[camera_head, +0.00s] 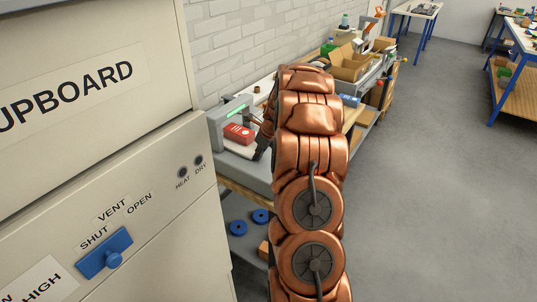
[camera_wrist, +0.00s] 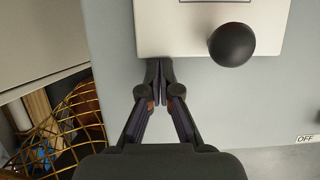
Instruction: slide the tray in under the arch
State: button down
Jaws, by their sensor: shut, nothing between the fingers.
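The white tray (camera_wrist: 185,28) lies flat on a grey surface in the wrist view, with a round black knob (camera_wrist: 232,44) on its right part. Its far side is cut off by the frame. My gripper (camera_wrist: 160,72) is shut and empty, its tips at the tray's near edge, left of the knob; I cannot tell whether they touch. In the head view a white piece (camera_head: 238,149), probably the tray, shows beside my dark gripper (camera_head: 262,149), below a red block (camera_head: 239,134). A grey housing with a green strip (camera_head: 237,110), which looks like the arch, stands behind; its opening is unclear.
A cream cupboard (camera_head: 100,170) with a blue handle (camera_head: 104,253) stands close on the left. My arm hides part of the bench. A cardboard box (camera_head: 349,66) stands farther along. A gold wire basket (camera_wrist: 55,140) lies left of my gripper.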

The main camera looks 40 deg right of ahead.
aim_at(251, 153)
jog(key=shift+w+a+r+p, duration=0.1)
jog(key=shift+w+a+p, duration=0.1)
jog(key=shift+w, duration=0.55)
jog(key=shift+w+a+r+p, duration=0.1)
jog(key=shift+w+a+p, duration=0.1)
jog(key=shift+w, duration=0.55)
jog(key=shift+s+d, duration=0.15)
jog(key=shift+s, duration=0.4)
jog(key=s, duration=0.2)
jog(key=s+d, duration=0.1)
jog(key=shift+s+r, duration=0.3)
jog(key=shift+r, duration=0.05)
jog(key=b+v, duration=0.2)
jog(key=v, duration=0.7)
jog(key=shift+b, duration=0.3)
jog(key=shift+a, duration=0.2)
